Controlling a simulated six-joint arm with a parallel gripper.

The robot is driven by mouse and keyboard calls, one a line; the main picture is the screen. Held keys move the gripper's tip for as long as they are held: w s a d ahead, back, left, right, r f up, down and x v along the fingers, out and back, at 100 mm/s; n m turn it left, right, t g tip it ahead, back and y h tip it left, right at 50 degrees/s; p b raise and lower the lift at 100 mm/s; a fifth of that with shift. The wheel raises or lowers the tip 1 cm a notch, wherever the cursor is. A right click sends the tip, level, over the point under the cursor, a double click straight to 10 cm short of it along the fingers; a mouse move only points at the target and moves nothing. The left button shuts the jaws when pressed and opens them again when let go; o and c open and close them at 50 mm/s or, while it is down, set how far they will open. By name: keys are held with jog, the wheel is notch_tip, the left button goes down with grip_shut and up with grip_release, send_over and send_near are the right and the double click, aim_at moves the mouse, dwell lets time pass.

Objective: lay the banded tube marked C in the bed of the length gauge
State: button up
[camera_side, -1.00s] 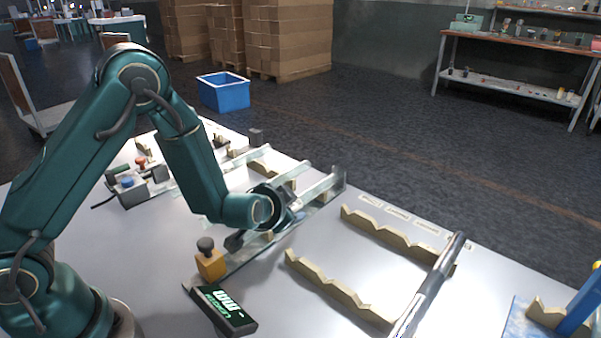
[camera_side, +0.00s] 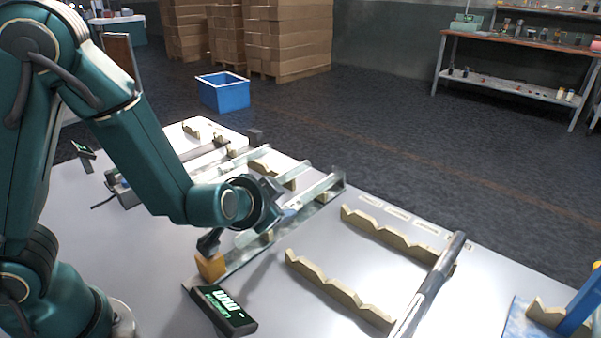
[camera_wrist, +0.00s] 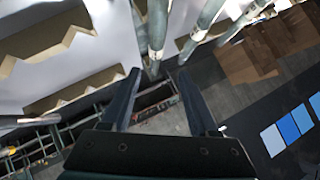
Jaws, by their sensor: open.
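My gripper (camera_side: 286,208) is low over the far part of the length gauge (camera_side: 240,256), a long narrow metal rail. In the wrist view my gripper (camera_wrist: 160,78) has its two dark fingers apart. A pale glass tube (camera_side: 318,188) lies along the far end of the gauge, close to my fingers; the gripper hides its near part. In the wrist view a grey-green tube (camera_wrist: 156,32) lies ahead of the gap between the fingers.
An orange block (camera_side: 210,266) and a lit display (camera_side: 224,309) stand at the gauge's near end. More tubes lie across a rack (camera_side: 262,171) behind it. A dark tube (camera_side: 432,282) rests on notched wooden racks (camera_side: 335,285) at right, with free notches beside it.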

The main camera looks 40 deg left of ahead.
jog(key=s+d+r+g+h, duration=0.1)
jog(key=s+d+r+h, duration=0.5)
jog(key=d+r+h, duration=0.15)
jog(key=s+a+n+g+y, duration=0.2)
jog(key=s+a, duration=0.4)
jog(key=s, duration=0.6)
jog(key=shift+s+a+n+g+y, duration=0.4)
jog(key=shift+g+y, duration=0.15)
jog(key=shift+g, duration=0.15)
